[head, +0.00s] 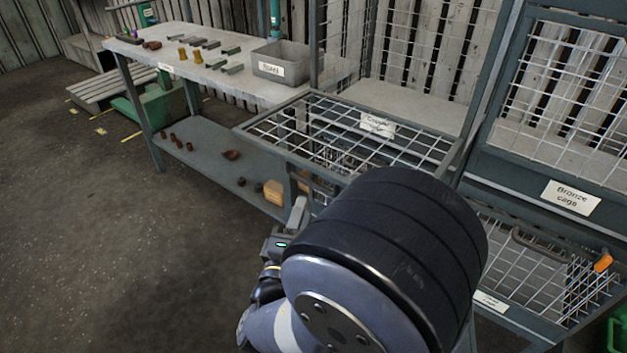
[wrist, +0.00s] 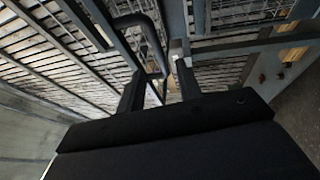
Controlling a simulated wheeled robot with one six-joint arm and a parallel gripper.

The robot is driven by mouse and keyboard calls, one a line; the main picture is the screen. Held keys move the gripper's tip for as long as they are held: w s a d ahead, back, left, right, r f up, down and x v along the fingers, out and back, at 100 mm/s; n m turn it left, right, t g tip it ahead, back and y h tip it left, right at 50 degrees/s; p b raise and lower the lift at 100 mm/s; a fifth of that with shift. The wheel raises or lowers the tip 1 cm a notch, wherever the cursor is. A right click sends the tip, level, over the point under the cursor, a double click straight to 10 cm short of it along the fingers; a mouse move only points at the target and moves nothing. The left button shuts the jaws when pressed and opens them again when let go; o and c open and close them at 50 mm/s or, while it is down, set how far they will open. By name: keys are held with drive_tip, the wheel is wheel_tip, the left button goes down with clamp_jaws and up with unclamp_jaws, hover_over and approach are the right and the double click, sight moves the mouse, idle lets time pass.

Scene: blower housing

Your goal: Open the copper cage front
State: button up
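The copper cage front (head: 290,125) is a grey-framed wire mesh panel. It stands out roughly level from the rack, with a white label (head: 377,124) on or behind its far part. Its dark bar handle (wrist: 150,38) shows in the wrist view, just ahead of and partly between my fingers. My gripper (wrist: 160,88) has its two fingers apart, with a visible gap around the handle's end; I cannot tell whether either finger touches it. In the head view my gripper (head: 297,212) is at the panel's near edge, and my arm hides the panel's lower right part.
A workbench (head: 190,65) with small parts and a grey bin (head: 283,65) stands at the left. At the right are the bronze cage (head: 555,130) and a lower mesh front (head: 530,265) with an orange piece (head: 603,262).

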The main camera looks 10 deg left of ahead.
sight(311, 182)
drive_tip(key=w, duration=0.5)
drive_tip(key=w+r, duration=0.1)
drive_tip(key=w, duration=0.2)
drive_tip(key=shift+r+p, duration=0.1)
drive_tip(key=shift+p, duration=0.3)
drive_tip(key=shift+c, duration=0.4)
clamp_jaws()
